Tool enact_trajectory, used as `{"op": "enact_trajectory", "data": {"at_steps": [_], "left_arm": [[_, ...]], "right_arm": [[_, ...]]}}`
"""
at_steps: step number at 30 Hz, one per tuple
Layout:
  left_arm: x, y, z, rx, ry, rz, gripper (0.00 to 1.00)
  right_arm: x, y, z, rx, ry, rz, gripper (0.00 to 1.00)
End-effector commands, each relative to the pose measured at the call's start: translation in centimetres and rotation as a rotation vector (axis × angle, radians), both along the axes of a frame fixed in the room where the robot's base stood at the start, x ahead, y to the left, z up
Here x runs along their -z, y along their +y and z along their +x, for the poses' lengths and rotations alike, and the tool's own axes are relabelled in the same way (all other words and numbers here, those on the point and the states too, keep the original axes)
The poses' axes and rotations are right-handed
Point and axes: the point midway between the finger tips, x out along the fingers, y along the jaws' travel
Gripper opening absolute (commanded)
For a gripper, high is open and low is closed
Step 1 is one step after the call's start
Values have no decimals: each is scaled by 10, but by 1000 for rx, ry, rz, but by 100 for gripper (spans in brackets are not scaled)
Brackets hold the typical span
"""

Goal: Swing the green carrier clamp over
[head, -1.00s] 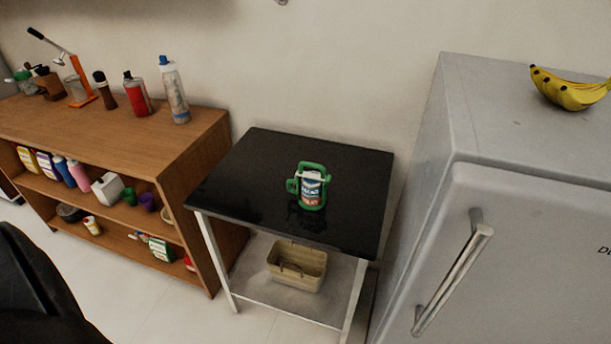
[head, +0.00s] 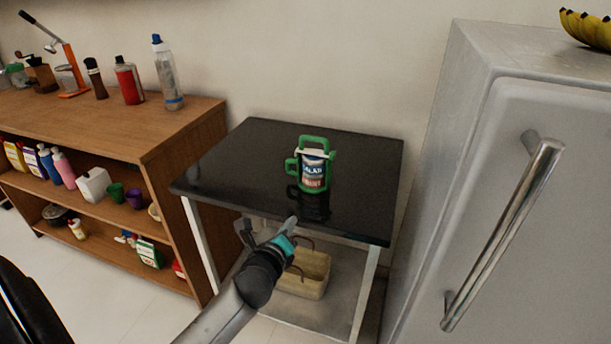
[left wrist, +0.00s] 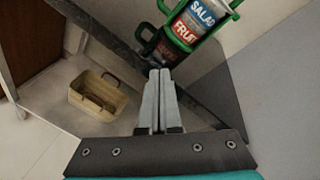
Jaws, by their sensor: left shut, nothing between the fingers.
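The green carrier clamp (head: 331,160) is fitted around a can (head: 313,172) labelled with salad and fruit words, upright on the black table (head: 232,165). A side handle sticks out to the left, and a white piece lies across near the top. In the left wrist view the green clamp (left wrist: 233,13) and the can (left wrist: 196,20) show at the top, cut off by the frame edge. My left gripper (head: 268,222) is in front of the table's front edge, apart from the can. In the wrist view its fingers (left wrist: 158,72) are together and empty. My right gripper is not in view.
A beige basket (head: 308,275) stands on the table's lower shelf. A wooden shelf unit (head: 150,140) with several bottles is at the left. A grey fridge (head: 480,120) with a long handle stands close at the right, bananas (head: 585,28) on top. The tabletop around the can is clear.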

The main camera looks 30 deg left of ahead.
Motion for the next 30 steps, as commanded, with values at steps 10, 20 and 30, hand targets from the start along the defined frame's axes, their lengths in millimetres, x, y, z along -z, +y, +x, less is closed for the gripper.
{"op": "enact_trajectory", "data": {"at_steps": [10,20,30], "left_arm": [[-91,18,35,150,-88,701,0],[-104,19,39,169,-93,845,0],[-105,21,47,168,-95,840,0]], "right_arm": [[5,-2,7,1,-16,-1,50],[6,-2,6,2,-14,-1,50],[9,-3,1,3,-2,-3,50]]}}
